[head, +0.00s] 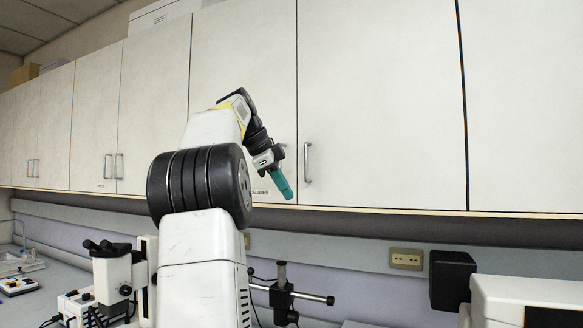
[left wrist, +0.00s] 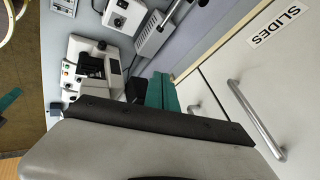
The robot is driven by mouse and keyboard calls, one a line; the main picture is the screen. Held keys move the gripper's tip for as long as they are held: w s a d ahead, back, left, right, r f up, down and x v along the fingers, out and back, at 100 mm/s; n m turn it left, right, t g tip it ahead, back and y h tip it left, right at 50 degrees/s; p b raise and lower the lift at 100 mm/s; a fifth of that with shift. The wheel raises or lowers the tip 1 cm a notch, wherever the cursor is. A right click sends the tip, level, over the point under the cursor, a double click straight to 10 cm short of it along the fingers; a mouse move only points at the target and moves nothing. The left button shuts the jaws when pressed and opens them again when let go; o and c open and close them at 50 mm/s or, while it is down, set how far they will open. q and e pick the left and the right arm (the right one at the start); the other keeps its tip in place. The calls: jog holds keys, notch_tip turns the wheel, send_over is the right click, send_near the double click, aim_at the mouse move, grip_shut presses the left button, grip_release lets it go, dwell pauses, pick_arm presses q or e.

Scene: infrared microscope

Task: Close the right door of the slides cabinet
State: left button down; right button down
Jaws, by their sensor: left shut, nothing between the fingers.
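The slides cabinet is a pair of off-white wall doors. Its right door (head: 380,100) looks flush with the doors beside it, and I see no clear gap along its edges. Its metal handle (head: 307,162) is at the lower left of the door. The left door (head: 240,60) also looks flush; my arm covers part of it. The SLIDES label (left wrist: 275,25) is at the lower part of the left door, near its handle (left wrist: 256,118). My left gripper (head: 283,185), with teal fingers, is shut and empty, in front of the doors' lower edge near the seam.
More closed wall cabinets (head: 90,120) run to the left. Below are a microscope (head: 113,268), a black stand (head: 283,292), a wall socket (head: 406,259) and a black box (head: 452,279). The space before the right door looks free.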

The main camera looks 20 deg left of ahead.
pick_arm(q)
jog(key=a+v, duration=0.1)
jog(key=v, duration=0.6)
jog(key=shift+r, duration=0.3)
jog(key=shift+a, duration=0.15)
jog(key=s+d+f+n, duration=0.3)
jog(key=d+f+n, duration=0.1)
jog(key=d, duration=0.3)
jog(key=s+d+f+n, duration=0.3)
jog(key=d+f+n, duration=0.15)
jog(key=d, duration=0.25)
jog(key=s+d+f+n, duration=0.1)
jog(key=s+d+f, duration=0.2)
jog(key=s+f, duration=0.2)
jog(key=s+d+f+n, duration=0.2)
jog(key=s+f, duration=0.3)
jog(key=f, duration=0.6)
jog(key=s+d+f+n+y, duration=0.1)
jog(key=s+d+f, duration=0.3)
jog(key=f, duration=0.4)
jog(key=shift+s+f+n+g, duration=0.15)
jog(key=shift+s+n+g, duration=0.25)
jog(key=shift+s, duration=0.3)
jog(key=shift+d, duration=0.1)
